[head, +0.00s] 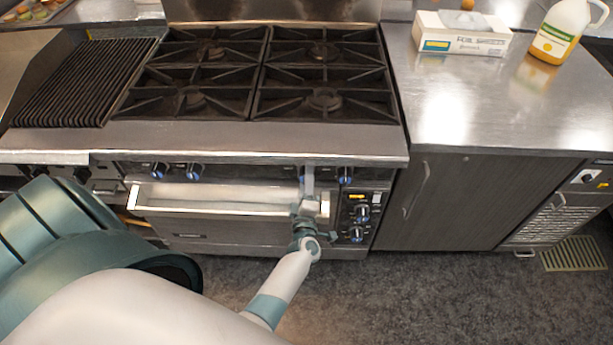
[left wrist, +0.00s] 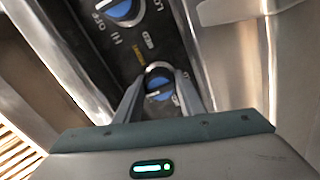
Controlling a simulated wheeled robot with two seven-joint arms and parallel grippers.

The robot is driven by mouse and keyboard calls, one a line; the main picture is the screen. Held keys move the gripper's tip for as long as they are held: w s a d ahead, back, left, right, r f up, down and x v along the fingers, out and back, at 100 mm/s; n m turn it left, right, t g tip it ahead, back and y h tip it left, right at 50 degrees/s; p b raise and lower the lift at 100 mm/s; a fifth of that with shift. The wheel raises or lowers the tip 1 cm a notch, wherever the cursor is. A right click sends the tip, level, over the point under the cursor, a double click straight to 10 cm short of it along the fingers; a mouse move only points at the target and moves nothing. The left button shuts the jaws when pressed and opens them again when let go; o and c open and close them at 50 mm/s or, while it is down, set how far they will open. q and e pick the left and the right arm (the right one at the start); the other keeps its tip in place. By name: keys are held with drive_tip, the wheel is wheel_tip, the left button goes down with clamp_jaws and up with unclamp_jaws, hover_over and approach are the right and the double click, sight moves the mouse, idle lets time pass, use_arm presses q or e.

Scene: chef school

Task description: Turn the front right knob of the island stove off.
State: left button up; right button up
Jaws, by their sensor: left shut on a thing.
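The island stove (head: 250,140) has a row of blue-and-silver knobs along its front panel. My left gripper (head: 308,172) reaches up to the third knob from the left (head: 301,174), which it mostly hides in the head view. The rightmost knob of that row (head: 345,175) is clear just to its right. In the left wrist view, the fingers of my left gripper (left wrist: 160,93) are closed on both sides of a knob (left wrist: 158,82) with a blue face. Another knob (left wrist: 122,10) with OFF, HI and LO marks shows above it. My right gripper is out of view.
The oven door handle (head: 230,208) runs below the knobs, beside my left wrist. Two more knobs sit on a lower panel (head: 374,200) at the right. A steel counter (head: 480,110) bears a white box (head: 462,35) and a jug (head: 562,32).

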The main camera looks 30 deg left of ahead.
use_arm(q)
drive_tip(key=shift+f, duration=0.1)
drive_tip(key=o, duration=1.1)
drive_tip(key=shift+c, duration=0.2)
